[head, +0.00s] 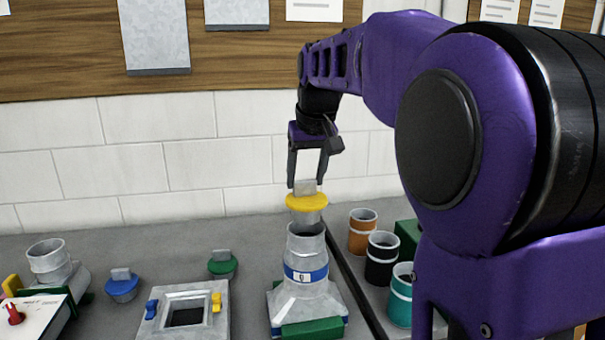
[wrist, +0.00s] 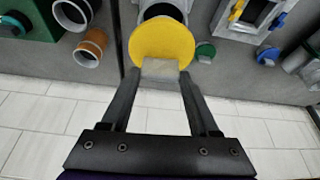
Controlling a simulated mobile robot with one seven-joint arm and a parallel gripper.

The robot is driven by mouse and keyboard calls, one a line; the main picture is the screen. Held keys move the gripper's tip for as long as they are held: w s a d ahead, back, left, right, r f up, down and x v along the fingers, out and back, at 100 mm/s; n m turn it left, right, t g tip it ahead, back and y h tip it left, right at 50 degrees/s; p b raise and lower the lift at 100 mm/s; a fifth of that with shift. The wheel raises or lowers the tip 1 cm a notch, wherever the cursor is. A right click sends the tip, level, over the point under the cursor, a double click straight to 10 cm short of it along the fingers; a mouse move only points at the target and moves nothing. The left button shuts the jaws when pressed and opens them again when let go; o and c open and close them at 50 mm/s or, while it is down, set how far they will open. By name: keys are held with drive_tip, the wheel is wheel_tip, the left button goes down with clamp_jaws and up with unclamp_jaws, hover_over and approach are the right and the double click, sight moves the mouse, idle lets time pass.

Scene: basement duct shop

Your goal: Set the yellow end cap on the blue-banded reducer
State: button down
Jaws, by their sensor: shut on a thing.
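My gripper (head: 306,184) is shut on the grey tab of the yellow end cap (head: 307,202). The cap hangs level, with its grey plug pointing down. The blue-banded reducer (head: 304,274) stands upright on a grey base, its round mouth open at the top. The cap is just above that mouth; whether the plug's lower end touches or enters the rim, I cannot tell. In the wrist view, the yellow cap (wrist: 161,43) is between my fingertips (wrist: 160,72) and covers part of the reducer's opening (wrist: 163,10).
A blue cap (head: 122,288) and a green cap (head: 222,265) lie to the left, near a square duct frame (head: 186,312). To the right, orange (head: 362,234), black (head: 381,262) and teal (head: 399,300) banded pipes stand in a tray. A white tiled wall (head: 130,165) is behind.

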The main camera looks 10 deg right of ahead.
sight(306, 198)
drive_tip(key=shift+f+b, duration=1.85)
drive_tip(key=shift+f, duration=0.5)
drive_tip(key=shift+r+p, duration=0.1)
drive_tip(key=shift+p, duration=0.25)
drive_tip(key=shift+f+b, duration=0.45)
drive_tip(key=shift+f, duration=0.2)
drive_tip(key=shift+c, duration=2.1)
unclamp_jaws()
drive_tip(key=shift+p+v, duration=2.8)
drive_tip(key=shift+v, duration=2.7)
